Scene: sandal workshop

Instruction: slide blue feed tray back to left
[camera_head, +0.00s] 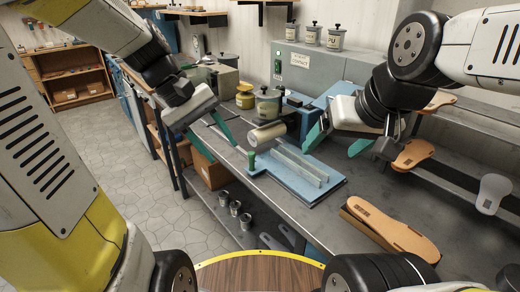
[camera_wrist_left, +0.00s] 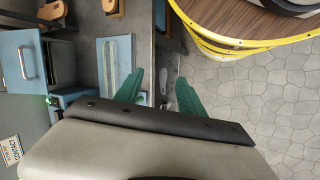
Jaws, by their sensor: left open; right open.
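The blue feed tray (camera_head: 268,174) lies flat on the grey workbench near its front edge, with two pale raised rails along it. It also shows in the left wrist view (camera_wrist_left: 103,62), left of the fingers.
The grey press box (camera_head: 300,68) stands at the back. Metal cups (camera_head: 234,208) stand on the lower shelf.

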